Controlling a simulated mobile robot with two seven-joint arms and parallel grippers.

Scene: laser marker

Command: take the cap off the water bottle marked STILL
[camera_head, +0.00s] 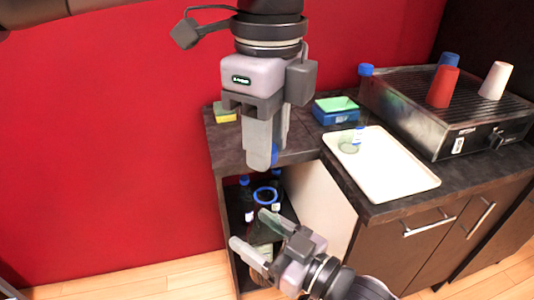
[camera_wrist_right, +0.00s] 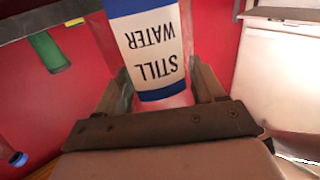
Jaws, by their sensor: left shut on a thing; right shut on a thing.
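The water bottle marked STILL fills the top middle of the right wrist view, its white and blue label (camera_wrist_right: 152,50) upside down there. My right gripper (camera_head: 250,229) is shut around the bottle's sides at the label; the fingers also show in the right wrist view (camera_wrist_right: 165,92). In the head view the clear bottle shows mainly by a blue ring (camera_head: 265,193). My left gripper (camera_head: 266,163) points down above it, shut on the blue cap (camera_head: 275,153), mostly hidden by the fingers. The clear neck is too faint to tell whether cap and neck touch.
Bottles with blue caps (camera_head: 244,181) stand in the open shelf behind the right gripper. The counter above holds a white tray (camera_head: 400,183) with a clear glass item, a blue-green box (camera_head: 335,116), a sponge (camera_head: 224,117) and a coffee machine (camera_head: 425,125) with cups. The cabinet side is close right.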

